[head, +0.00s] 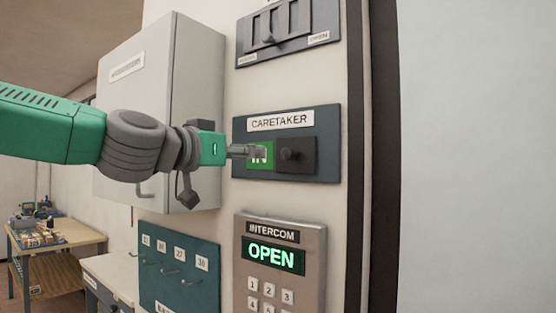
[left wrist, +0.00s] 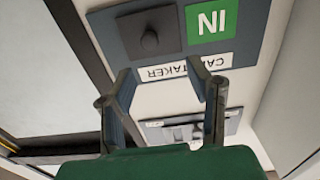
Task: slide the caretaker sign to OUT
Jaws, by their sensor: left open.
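The caretaker sign (head: 240,170) is a dark blue-grey wall panel under a white CARETAKER label (head: 280,120). Its green IN field (head: 262,163) shows on the left. A dark slider plate with a round knob (head: 291,155) covers the right half. The left wrist view shows the sign upside down, with the knob (left wrist: 150,40) and the green IN field (left wrist: 212,20). My left gripper (head: 254,151) is open and empty, left of the knob and overlapping the IN field. Its spread fingers (left wrist: 168,84) look apart from the knob. My right gripper is not in view.
A grey wall cabinet (head: 160,100) stands out left of the sign, beside my left arm. A slider panel (head: 288,35) is above. An intercom (head: 272,255) reading OPEN and a teal key-hook board (head: 180,265) are below. A dark vertical frame (head: 382,150) is at right.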

